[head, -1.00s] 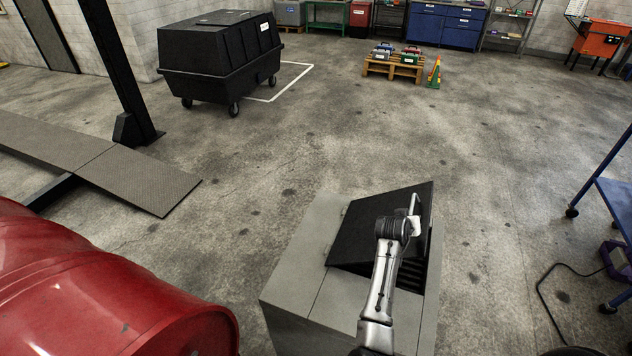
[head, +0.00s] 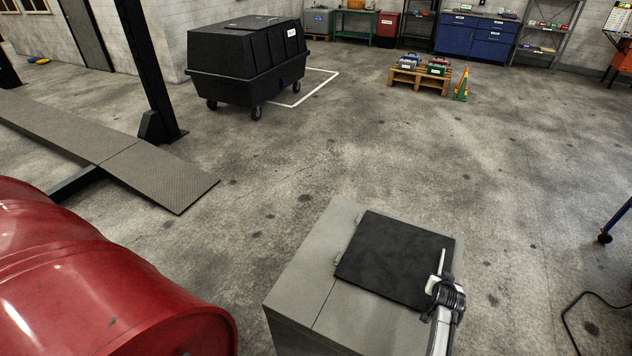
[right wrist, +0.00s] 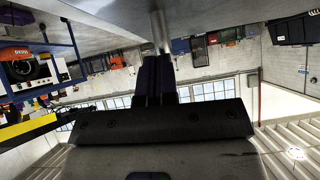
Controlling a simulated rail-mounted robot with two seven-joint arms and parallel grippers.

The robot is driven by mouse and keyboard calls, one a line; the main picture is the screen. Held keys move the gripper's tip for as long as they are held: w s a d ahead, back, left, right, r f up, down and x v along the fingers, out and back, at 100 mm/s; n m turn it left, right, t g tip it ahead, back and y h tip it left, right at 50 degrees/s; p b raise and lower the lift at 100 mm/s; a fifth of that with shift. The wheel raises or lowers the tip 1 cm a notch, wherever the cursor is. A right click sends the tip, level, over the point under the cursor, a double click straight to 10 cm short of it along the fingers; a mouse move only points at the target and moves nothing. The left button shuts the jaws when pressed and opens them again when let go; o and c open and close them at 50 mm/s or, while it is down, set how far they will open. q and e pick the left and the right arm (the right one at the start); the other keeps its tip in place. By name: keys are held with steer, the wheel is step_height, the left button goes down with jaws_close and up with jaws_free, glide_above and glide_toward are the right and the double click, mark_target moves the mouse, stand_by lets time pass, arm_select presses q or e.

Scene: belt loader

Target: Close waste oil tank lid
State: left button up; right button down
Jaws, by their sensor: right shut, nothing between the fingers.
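The waste oil tank (head: 340,295) is a grey box at the bottom middle of the head view. Its flat black lid (head: 395,255) lies down over the top, hinged on its left side; it looks flat or nearly flat, and I see no opening beneath it. My right gripper (head: 440,264) is at the lid's right edge, touching or just above it; the picture does not settle which. In the right wrist view, its dark fingers (right wrist: 157,78) are together with nothing between them. My left gripper is not in view.
Red drums (head: 110,290) fill the lower left. A ramp (head: 150,172) and a black post (head: 150,70) stand at left, with a black wheeled bin (head: 247,65) behind. A pallet (head: 420,80) and a cone (head: 461,85) are farther back. The floor around the tank's far side is clear.

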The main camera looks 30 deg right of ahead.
steer(key=shift+s+a+f, duration=0.15)
steer(key=shift+s+f, duration=0.05)
steer(key=shift+f, duration=0.35)
steer(key=shift+s+f, duration=0.1)
steer(key=shift+f, duration=0.05)
steer(key=shift+r+p, duration=0.45)
steer(key=shift+r, duration=0.1)
steer(key=s+a+r+p, duration=0.2)
steer(key=r+p, duration=0.1)
steer(key=r, duration=0.2)
steer(key=s+a+r+p, duration=0.3)
steer(key=r, duration=0.2)
steer(key=shift+s+a+r, duration=0.15)
steer(key=shift+s+a, duration=0.1)
steer(key=shift+a, duration=0.05)
